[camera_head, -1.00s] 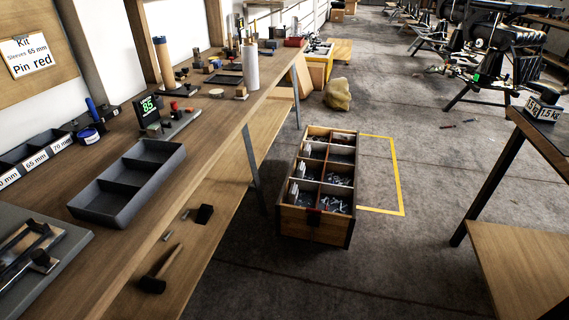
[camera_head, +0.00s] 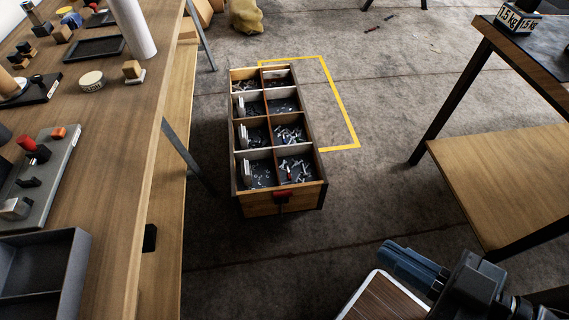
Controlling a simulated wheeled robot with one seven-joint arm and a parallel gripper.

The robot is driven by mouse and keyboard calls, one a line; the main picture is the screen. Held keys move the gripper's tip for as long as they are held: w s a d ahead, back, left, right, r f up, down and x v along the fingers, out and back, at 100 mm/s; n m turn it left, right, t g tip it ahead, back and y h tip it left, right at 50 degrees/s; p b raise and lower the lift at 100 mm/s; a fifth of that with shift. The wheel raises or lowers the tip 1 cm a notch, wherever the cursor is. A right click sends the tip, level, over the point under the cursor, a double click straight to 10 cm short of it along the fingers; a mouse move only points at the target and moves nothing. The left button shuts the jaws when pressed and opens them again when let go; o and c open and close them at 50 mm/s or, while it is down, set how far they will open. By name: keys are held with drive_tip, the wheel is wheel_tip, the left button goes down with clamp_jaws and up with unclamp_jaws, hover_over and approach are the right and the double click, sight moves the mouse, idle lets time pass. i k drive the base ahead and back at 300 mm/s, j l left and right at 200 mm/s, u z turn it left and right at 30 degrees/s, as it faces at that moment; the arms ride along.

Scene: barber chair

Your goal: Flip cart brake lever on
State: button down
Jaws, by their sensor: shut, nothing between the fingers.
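The cart is a wooden box (camera_head: 262,207) with several compartments of small metal parts, low on the floor in the middle of the head view. A red lever (camera_head: 283,195), which looks like the brake lever, sits at the top of its near end. Whether it is on or off I cannot tell. My gripper (camera_head: 390,262) is at the lower right, shut and empty, well to the right of the cart and apart from it. The cart's wheels are not visible.
A long wooden workbench (camera_head: 150,120) with a grey tray (camera_head: 75,262) runs along the left, its leg close to the cart. Another wooden table (camera_head: 510,180) stands at right. Yellow tape (camera_head: 345,110) marks the floor beside the cart. Floor in front of the cart is clear.

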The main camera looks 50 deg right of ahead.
sight(282, 194)
drive_tip(key=i+l+u, duration=0.35)
drive_tip(key=l, duration=0.3)
drive_tip(key=i+l+u, duration=0.15)
drive_tip(key=i+l, duration=0.1)
drive_tip(key=l, duration=0.1)
